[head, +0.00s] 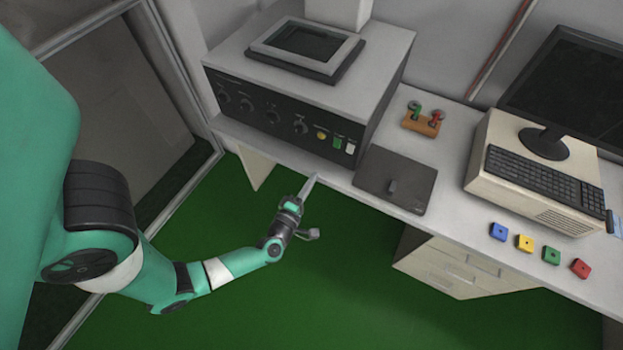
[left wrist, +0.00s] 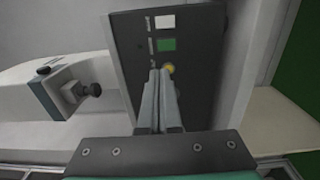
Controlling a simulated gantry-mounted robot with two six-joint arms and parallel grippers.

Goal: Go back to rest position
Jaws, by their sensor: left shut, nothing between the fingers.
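My left gripper (head: 308,187) is in front of the desk's front edge, below the grey test machine (head: 300,95). Its fingers are shut with nothing between them. In the left wrist view the shut fingers (left wrist: 158,90) point toward the machine's dark front panel (left wrist: 190,85). A yellow button (left wrist: 168,68), a green button (left wrist: 166,45) and a white button (left wrist: 164,22) show on the panel beyond the fingertips. In the head view the gripper is apart from the panel. My right gripper is not in view.
Drawers (head: 465,265) stand below. The green floor (head: 300,300) around the arm is free.

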